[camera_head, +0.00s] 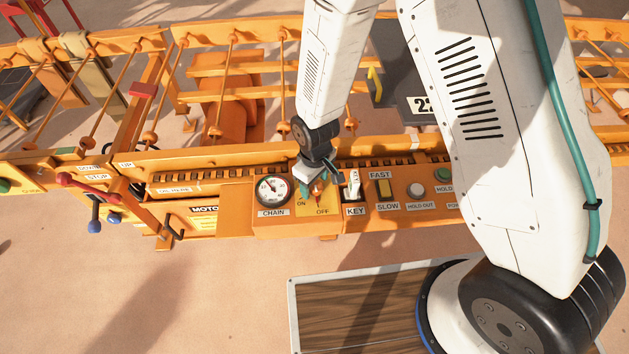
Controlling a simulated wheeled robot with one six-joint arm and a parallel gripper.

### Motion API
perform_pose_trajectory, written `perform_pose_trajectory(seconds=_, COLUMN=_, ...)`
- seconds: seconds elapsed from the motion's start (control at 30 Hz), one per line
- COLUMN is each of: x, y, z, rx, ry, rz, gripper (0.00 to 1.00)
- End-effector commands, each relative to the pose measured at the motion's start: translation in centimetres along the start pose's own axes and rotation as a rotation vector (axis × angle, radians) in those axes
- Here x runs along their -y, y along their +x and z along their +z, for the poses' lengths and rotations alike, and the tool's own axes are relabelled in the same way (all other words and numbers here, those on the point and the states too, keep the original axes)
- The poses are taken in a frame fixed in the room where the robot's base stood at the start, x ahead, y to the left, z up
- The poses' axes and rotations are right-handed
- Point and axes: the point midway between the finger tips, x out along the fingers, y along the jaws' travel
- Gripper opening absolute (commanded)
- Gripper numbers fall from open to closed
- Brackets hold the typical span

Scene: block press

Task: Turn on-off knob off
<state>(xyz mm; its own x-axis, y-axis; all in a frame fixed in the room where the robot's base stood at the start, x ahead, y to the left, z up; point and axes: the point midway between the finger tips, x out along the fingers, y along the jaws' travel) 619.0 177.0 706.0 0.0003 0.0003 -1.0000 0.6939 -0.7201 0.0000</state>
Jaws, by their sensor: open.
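The on-off knob (319,199) sits on a yellow plate marked ON at left and OFF at right, on the orange control panel (240,208). It shows as a small red and dark shape, partly hidden by my gripper, so its setting is hard to read. My gripper (317,187) points down at the knob from above, close over it. Its jaws are open, and I cannot tell whether they touch the knob.
The chain gauge (272,190) is left of the knob. The white key (353,184), the fast-slow switch (384,188) and the hold-out button (416,190) are to the right. Red and blue levers (93,190) stand at far left. A wooden platform (350,303) lies in front.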

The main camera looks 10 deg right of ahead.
Motion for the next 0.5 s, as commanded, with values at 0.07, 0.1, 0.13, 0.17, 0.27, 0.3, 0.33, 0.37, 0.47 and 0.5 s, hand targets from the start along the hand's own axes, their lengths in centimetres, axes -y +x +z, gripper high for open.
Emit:
perform_pose_trajectory(seconds=0.07, x=0.0, y=-0.6, z=-0.1, rx=-0.003, ry=0.0, rz=0.001, gripper=0.61)
perform_pose_trajectory(seconds=0.1, x=0.0, y=-1.1, z=-0.1, rx=-0.004, ry=0.0, rz=0.001, gripper=0.61)
perform_pose_trajectory(seconds=0.13, x=0.0, y=-1.6, z=-0.1, rx=-0.003, ry=0.0, rz=0.001, gripper=0.61)
perform_pose_trajectory(seconds=0.17, x=0.0, y=-2.0, z=-0.1, rx=-0.003, ry=0.0, rz=0.001, gripper=0.61)
perform_pose_trajectory(seconds=0.27, x=0.0, y=-3.8, z=-0.1, rx=-0.005, ry=0.0, rz=0.001, gripper=0.61)
perform_pose_trajectory(seconds=0.3, x=0.0, y=-4.5, z=-0.2, rx=-0.005, ry=-0.001, rz=0.001, gripper=0.61)
perform_pose_trajectory(seconds=0.33, x=0.0, y=-5.0, z=-0.1, rx=-0.005, ry=-0.001, rz=0.001, gripper=0.61)
perform_pose_trajectory(seconds=0.37, x=0.0, y=-5.4, z=-0.1, rx=-0.005, ry=-0.001, rz=0.001, gripper=0.61)
perform_pose_trajectory(seconds=0.47, x=0.0, y=-6.7, z=-0.2, rx=-0.004, ry=-0.001, rz=0.001, gripper=0.61)
perform_pose_trajectory(seconds=0.5, x=0.0, y=-7.0, z=-0.1, rx=-0.004, ry=-0.001, rz=0.001, gripper=0.61)
